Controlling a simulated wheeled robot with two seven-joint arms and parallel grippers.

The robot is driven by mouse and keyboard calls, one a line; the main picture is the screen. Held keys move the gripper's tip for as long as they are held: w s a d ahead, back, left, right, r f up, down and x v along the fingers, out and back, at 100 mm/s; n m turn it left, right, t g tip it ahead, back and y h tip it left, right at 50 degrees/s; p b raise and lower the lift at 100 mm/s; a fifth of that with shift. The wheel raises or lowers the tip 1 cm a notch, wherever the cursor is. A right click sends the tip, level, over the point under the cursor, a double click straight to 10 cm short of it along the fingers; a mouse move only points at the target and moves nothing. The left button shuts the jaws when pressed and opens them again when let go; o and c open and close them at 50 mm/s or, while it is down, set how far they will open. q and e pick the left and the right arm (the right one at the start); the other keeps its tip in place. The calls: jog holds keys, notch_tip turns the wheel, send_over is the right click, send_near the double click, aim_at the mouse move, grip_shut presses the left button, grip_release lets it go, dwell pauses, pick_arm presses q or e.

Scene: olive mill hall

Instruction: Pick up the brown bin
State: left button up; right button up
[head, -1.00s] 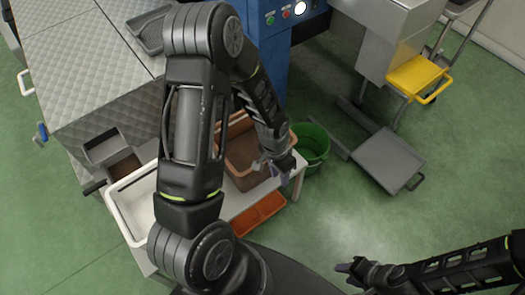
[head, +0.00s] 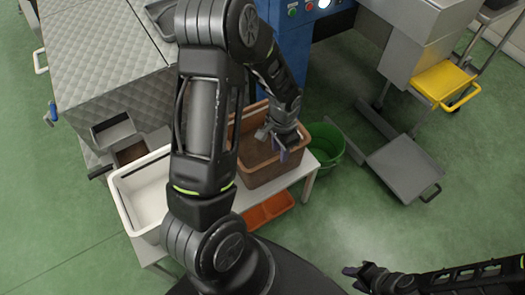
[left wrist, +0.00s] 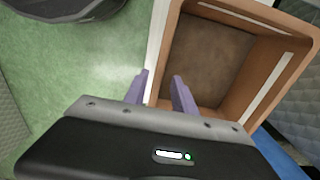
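The brown bin (head: 264,176) stands upright on a white table, partly hidden behind my left arm in the head view. In the left wrist view the open bin (left wrist: 212,55) shows a darker brown bottom and looks empty where visible. My left gripper (head: 282,152) is at the bin's rim on its right part. Its two purple fingers (left wrist: 159,82) are apart. One appears outside the bin wall and the other over the inside; I cannot tell whether they touch it. My right gripper (head: 366,275) is low at the right, away from the bin; its finger opening is unclear.
A white bin (head: 150,190) stands left of the brown one on the table (head: 300,172). A green bucket (head: 328,146) is close on the right. An orange-red tray (head: 268,210) sits below the front edge. A grey cart platform (head: 404,168) stands farther right, with green floor around.

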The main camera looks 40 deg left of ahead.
pick_arm(q)
jog(key=shift+f, duration=1)
jog(key=shift+f, duration=0.1)
jog(key=b, duration=0.1)
send_over(278, 171)
notch_tip(278, 171, down, 5)
jog(key=shift+c, duration=0.3)
grip_shut()
dwell(1.0)
